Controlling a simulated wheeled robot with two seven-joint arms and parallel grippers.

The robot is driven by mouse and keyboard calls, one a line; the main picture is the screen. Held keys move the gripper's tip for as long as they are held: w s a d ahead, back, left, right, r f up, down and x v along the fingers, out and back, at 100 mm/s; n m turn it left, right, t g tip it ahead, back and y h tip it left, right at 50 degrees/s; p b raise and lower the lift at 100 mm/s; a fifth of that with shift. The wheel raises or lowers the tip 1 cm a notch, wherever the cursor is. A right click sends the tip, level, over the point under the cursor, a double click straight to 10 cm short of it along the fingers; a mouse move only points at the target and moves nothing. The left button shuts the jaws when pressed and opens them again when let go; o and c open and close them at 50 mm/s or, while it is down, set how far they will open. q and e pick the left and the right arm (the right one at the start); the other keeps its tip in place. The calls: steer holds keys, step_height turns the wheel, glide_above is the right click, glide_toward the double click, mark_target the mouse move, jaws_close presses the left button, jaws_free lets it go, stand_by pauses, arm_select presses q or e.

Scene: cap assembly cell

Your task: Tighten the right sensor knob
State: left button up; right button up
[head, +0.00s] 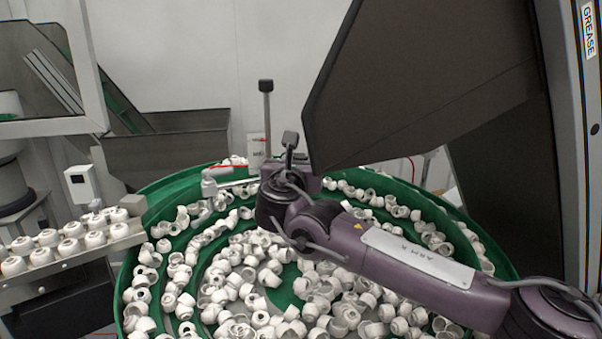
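My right arm comes in from the right over the green bowl feeder (157,205), and its purple wrist is above the bowl's far side. My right gripper (268,172) points away from me at the sensor stand and is largely hidden by the wrist, so its fingers cannot be made out. A grey sensor fitting (209,184) on a pale rod sits left of the gripper. The right sensor knob cannot be made out, and contact with it cannot be told. My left gripper is out of view.
Many white caps (245,262) fill the bowl. A metal rail (75,258) with rows of white caps stands at the left. A large dark panel (430,85) hangs close above the arm at the right. A grey hopper (170,150) stands behind on the left.

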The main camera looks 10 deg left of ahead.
steer(key=shift+r+h, duration=0.1)
steer(key=shift+h, duration=0.2)
steer(key=o, duration=1)
steer(key=shift+c, duration=0.2)
steer(key=shift+s, duration=0.2)
steer(key=s+b, duration=0.2)
steer(key=s, duration=0.5)
steer(key=shift+s, duration=0.2)
